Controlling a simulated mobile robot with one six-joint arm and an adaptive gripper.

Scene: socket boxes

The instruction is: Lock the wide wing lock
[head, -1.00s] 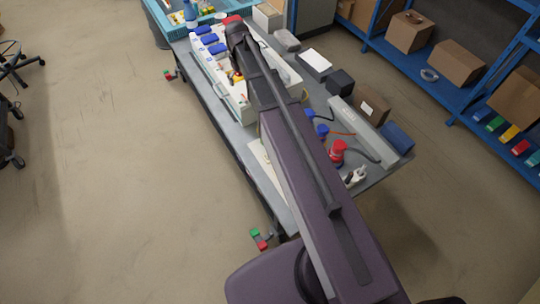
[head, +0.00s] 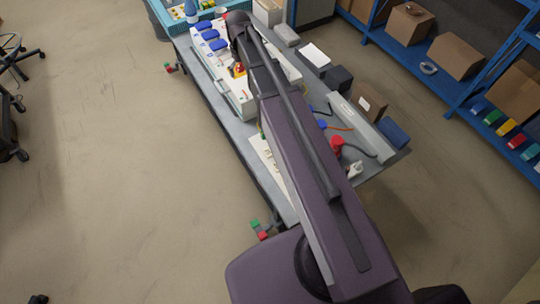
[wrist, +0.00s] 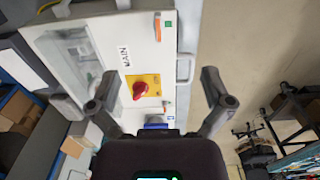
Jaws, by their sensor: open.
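In the wrist view a white box (wrist: 115,47) marked MAIN carries a red rotary knob (wrist: 140,90) on a yellow plate. I cannot tell which part is the wide wing lock. My gripper (wrist: 159,80) is open and empty, its fingers spread on either side of the knob in the picture. In the head view the white box (head: 238,97) stands on the table, partly behind my arm, and my gripper is hidden.
Blue shelving (head: 455,92) stands at the right.

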